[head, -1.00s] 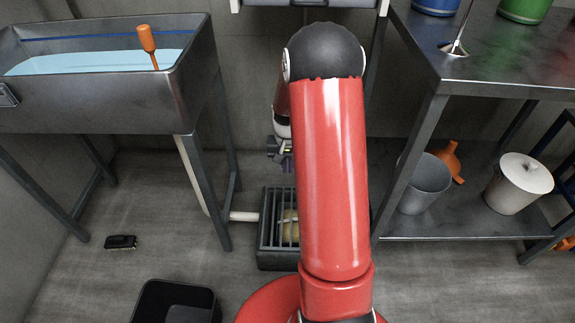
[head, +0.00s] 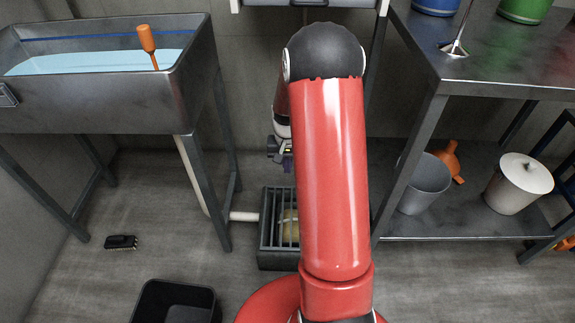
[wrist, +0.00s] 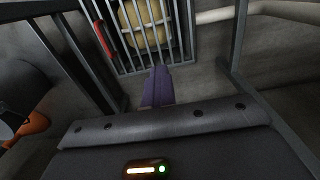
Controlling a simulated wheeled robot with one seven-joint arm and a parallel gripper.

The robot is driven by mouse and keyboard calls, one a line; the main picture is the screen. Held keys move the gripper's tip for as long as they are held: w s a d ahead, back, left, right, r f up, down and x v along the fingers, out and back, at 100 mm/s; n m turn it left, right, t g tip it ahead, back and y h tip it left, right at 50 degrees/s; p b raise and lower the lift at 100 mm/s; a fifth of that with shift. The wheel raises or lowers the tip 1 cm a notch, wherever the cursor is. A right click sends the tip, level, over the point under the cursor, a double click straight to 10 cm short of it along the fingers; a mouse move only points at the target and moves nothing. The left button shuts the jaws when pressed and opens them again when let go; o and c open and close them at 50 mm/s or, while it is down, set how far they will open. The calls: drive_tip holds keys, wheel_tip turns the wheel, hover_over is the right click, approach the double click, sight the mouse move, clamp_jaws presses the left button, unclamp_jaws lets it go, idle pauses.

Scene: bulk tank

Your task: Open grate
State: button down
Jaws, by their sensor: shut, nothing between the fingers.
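The grate (head: 283,218) lies over a dark floor box (head: 276,261) in the head view, its right part hidden behind my red arm. Its bars look closed over the box, and a yellowish round thing shows beneath them. In the wrist view the barred grate (wrist: 126,52) is at the top, with the yellowish thing (wrist: 138,22) behind the bars and a red piece (wrist: 104,38) at its left. My gripper (wrist: 158,78) shows as purple fingers, shut and empty, pointing at the grate's near edge. I cannot tell whether they touch it. In the head view my arm mostly hides it.
A steel tank (head: 100,105) of blue liquid stands left, its white pipe (head: 243,216) reaching the box. A steel table (head: 490,72) with a lower shelf holding a grey bucket (head: 424,186) stands right. A black bin (head: 174,302) and a brush (head: 121,242) are on the floor.

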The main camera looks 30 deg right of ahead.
drive_tip(key=c, duration=2.1)
unclamp_jaws()
drive_tip(key=shift+c, duration=0.2)
drive_tip(key=o, duration=0.6)
drive_tip(key=shift+o, duration=0.2)
wheel_tip(320, 180, up, 8)
drive_tip(key=shift+p, duration=0.4)
drive_tip(key=shift+f, duration=0.1)
